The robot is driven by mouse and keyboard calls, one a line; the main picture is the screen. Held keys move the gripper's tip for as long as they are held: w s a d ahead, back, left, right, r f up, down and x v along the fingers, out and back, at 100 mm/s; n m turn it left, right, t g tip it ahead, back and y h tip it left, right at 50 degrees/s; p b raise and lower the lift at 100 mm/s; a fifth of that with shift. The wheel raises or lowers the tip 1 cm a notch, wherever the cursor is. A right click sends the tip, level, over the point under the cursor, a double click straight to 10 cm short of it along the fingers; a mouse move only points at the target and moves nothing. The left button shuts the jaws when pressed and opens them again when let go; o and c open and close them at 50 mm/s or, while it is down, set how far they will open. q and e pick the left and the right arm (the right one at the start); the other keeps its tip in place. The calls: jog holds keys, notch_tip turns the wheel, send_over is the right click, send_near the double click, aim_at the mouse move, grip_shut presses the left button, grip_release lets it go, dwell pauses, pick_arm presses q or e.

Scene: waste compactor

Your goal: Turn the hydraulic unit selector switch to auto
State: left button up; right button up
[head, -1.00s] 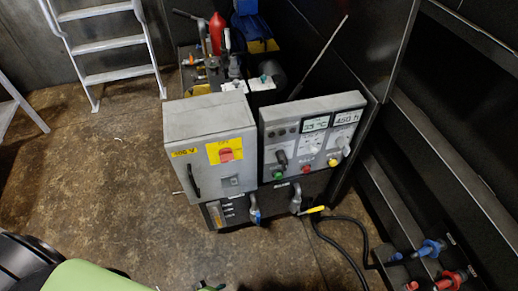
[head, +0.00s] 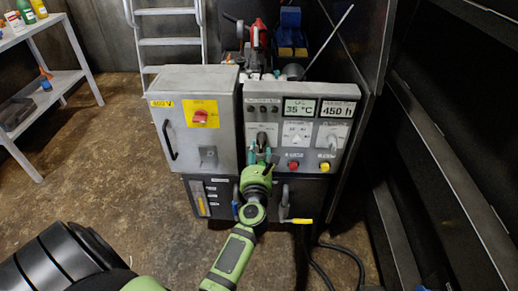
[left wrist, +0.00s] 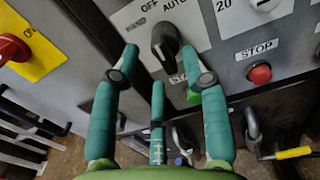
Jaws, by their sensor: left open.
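The black selector switch (left wrist: 165,40) is on the grey hydraulic unit panel (left wrist: 215,50), below the HAND, OFF and AUTO labels. I cannot tell for sure which label it points to. In the head view the switch (head: 262,139) shows just above my left gripper (head: 262,160). In the left wrist view my left gripper (left wrist: 158,62) is open, its teal fingers spread below and to either side of the switch. Nothing is between the fingers, and they seem apart from the knob. My right gripper is not in view.
A red stop button (left wrist: 260,73) is right of the switch. A grey cabinet with a red rotary switch (head: 200,117) stands to the left. A valve with a yellow handle (head: 297,221) and a black hose (head: 340,250) are below. Open floor lies at the left.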

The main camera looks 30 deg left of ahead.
aim_at(260, 147)
pick_arm(q)
jog(key=shift+x, duration=1.65)
jog(key=shift+d, duration=0.1)
grip_shut()
